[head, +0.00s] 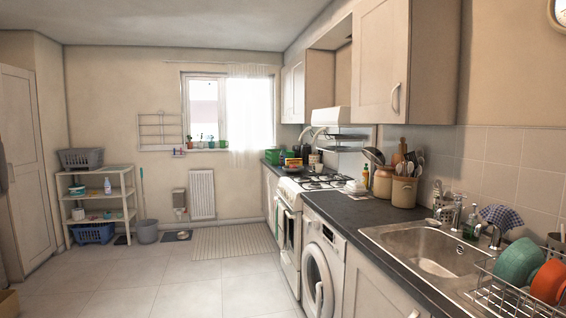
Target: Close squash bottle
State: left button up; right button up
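I cannot pick out a squash bottle for certain. A small bottle (472,222) stands behind the sink by the tap, too small to read its label or tell its cap. A white and blue bottle (107,186) stands on the shelf unit at the far left. Several small items (292,160) sit on the far counter beyond the hob, too small to tell apart. Neither of my grippers is in view.
The dark counter (345,210) runs along the right, with the sink (437,262), dish rack (500,292) and utensil crock (404,190). The washer (320,275) is under it, next to the cooker (288,238). The tiled floor (180,275) at centre left is clear.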

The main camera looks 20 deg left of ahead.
aim_at(282, 156)
jog(key=u, duration=1)
jog(key=i, duration=2.2)
jog(key=u, duration=0.5)
jog(key=i, duration=2.4)
jog(key=z, duration=1.1)
jog(key=i, duration=0.65)
jog(key=z, duration=0.25)
jog(key=k, duration=0.65)
jog(key=u, duration=0.25)
jog(key=i, duration=0.35)
jog(key=u, duration=1)
jog(key=i, duration=1.2)
jog(key=u, duration=0.35)
